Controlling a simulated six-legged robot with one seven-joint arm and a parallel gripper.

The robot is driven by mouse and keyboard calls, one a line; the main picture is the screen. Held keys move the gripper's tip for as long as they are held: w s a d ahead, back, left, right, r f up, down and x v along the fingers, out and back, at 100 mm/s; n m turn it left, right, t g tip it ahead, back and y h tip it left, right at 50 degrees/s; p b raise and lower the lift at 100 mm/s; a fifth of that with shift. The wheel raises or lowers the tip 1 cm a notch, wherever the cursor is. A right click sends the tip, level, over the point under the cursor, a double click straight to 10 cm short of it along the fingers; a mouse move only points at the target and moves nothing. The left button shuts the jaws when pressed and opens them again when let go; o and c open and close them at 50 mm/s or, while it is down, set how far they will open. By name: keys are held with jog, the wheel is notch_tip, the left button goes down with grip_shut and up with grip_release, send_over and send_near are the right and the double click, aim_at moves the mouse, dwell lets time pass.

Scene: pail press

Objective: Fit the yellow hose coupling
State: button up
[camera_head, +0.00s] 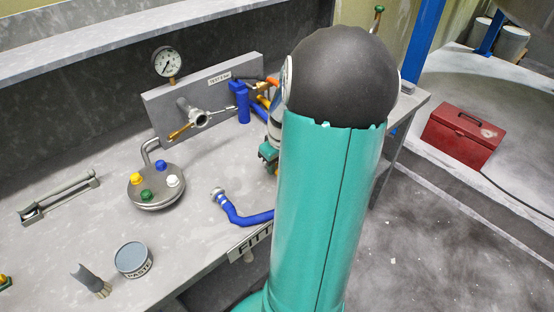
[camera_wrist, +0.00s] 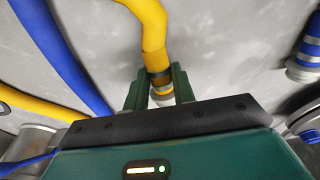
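In the wrist view the yellow hose (camera_wrist: 153,38) comes down from the top, bends, and ends in a coupling with a dark collar and a pale ringed end (camera_wrist: 162,96). My gripper (camera_wrist: 160,88) has its two green fingers on either side of this coupling, apparently touching it. The tip of the coupling is partly hidden by the gripper body. In the head view my arm hides most of the gripper and the held coupling. A steel lid (camera_head: 150,200) with yellow, blue, white and green caps stands on the bench, with a bent pipe behind it.
A grey panel (camera_head: 215,85) carries a gauge (camera_head: 167,62) and a brass-handled valve (camera_head: 198,118). A blue hose (camera_head: 246,217) lies at the bench's front edge. A paste tin (camera_head: 134,260) and brush (camera_head: 95,282) stand front left. A red toolbox (camera_head: 462,135) is on the floor.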

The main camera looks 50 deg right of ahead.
jog(key=shift+w, duration=0.15)
jog(key=shift+c, duration=1.1)
jog(key=shift+r, duration=2.5)
jog(key=shift+r, duration=0.15)
jog(key=shift+r, duration=0.3)
notch_tip(320, 180, up, 11)
jog(key=w+a+f+g, duration=0.1)
jog(key=w+a+f, duration=0.2)
jog(key=w+a, duration=0.6)
jog(key=w, duration=0.3)
jog(key=shift+f+g, duration=0.3)
jog(key=shift+g, duration=0.1)
jog(key=shift+w, duration=0.15)
